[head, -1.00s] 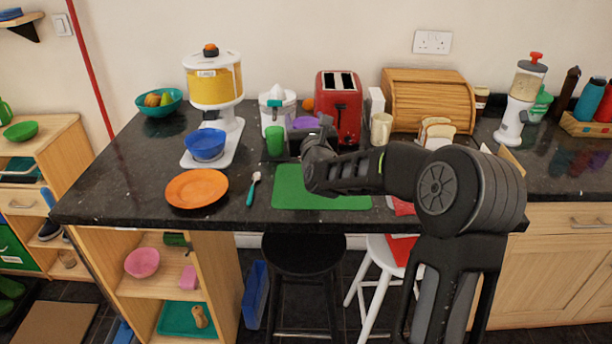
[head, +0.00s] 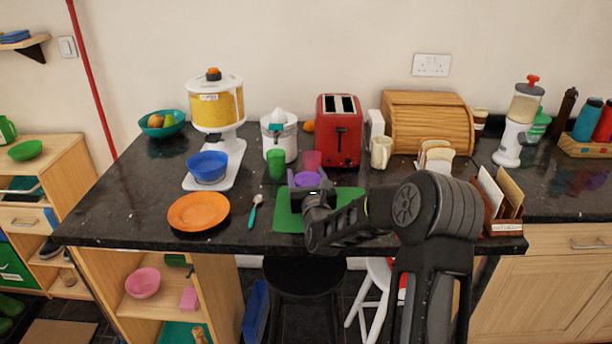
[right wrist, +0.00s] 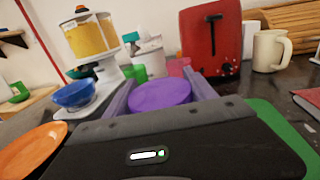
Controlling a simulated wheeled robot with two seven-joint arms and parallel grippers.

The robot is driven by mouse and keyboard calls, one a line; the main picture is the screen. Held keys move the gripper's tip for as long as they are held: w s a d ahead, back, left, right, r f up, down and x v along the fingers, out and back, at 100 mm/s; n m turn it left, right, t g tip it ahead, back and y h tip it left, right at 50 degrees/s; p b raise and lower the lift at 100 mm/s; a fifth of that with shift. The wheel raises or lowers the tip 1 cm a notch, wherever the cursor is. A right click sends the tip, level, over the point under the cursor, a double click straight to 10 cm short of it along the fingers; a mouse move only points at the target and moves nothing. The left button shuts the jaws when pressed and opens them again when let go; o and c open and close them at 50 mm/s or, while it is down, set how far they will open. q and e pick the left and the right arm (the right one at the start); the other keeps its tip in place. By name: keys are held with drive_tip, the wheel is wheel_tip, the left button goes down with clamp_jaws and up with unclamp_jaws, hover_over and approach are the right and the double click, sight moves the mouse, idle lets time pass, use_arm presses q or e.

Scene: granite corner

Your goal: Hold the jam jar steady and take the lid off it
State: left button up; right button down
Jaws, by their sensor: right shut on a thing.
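My right gripper (head: 306,184) is over the far left part of the green mat, shut on a round purple lid (head: 307,178). The lid also shows between its two fingers in the right wrist view (right wrist: 160,94). What is under the lid is hidden by the gripper, so I cannot tell whether a jar is below it. A pink-red vessel (head: 312,158) stands just behind the lid; I cannot tell whether it is the jam jar. My left gripper is in neither view.
A green cup (head: 276,166) stands left of the lid and a red toaster (head: 339,132) behind it. The green mat (head: 287,218) lies under the gripper. An orange plate (head: 199,211) and a spoon (head: 254,209) lie to the left. A letter rack (head: 503,226) stands at the right edge.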

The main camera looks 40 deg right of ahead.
drive_tip(key=shift+f, duration=0.1)
drive_tip(key=shift+f, duration=0.1)
drive_tip(key=shift+c, duration=1.5)
unclamp_jaws()
drive_tip(key=shift+s, duration=0.1)
drive_tip(key=shift+s+a, duration=0.2)
drive_tip(key=shift+s, duration=0.15)
drive_tip(key=b+v, duration=0.3)
drive_tip(key=v, duration=0.8)
drive_tip(key=shift+s, duration=0.1)
